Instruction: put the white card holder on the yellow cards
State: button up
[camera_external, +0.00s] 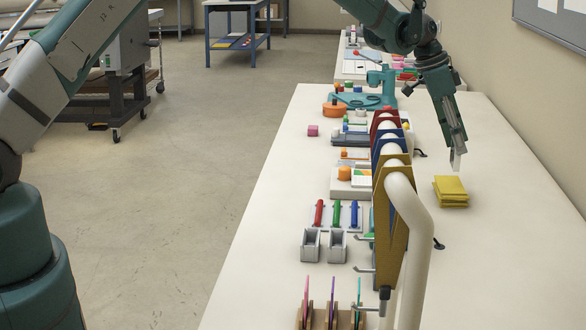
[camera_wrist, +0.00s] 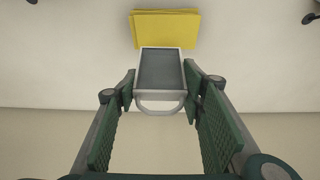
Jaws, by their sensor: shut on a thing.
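The yellow cards (camera_external: 451,191) lie in a slightly uneven stack on the white table, right of the rack. They also show at the top of the wrist view (camera_wrist: 166,29). The white card holder (camera_wrist: 161,70) has a grey face, a white frame and a loop handle. My gripper (camera_wrist: 160,92) is shut on it, with a green finger pad on each side. In the external view my gripper (camera_external: 456,150) points down above the table, and the holder (camera_external: 455,160) shows as a small pale piece at its tip, above and just behind the cards. The holder overlaps the near edge of the cards in the wrist view.
A rack with coloured boards (camera_external: 392,190) and a thick white curved tube (camera_external: 410,230) stands left of the cards. Red, green and blue tools (camera_external: 336,214) and grey holders (camera_external: 323,245) are farther left. The table right of the cards is clear up to the wall.

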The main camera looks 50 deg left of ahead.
aim_at(453, 149)
jog(key=shift+f, duration=0.65)
jog(key=shift+f, duration=1.85)
jog(key=shift+f, duration=0.25)
jog(key=o, duration=0.9)
jog(key=shift+r, duration=0.1)
jog(key=shift+c, duration=0.2)
jog(key=shift+r, duration=0.1)
jog(key=v, duration=1.2)
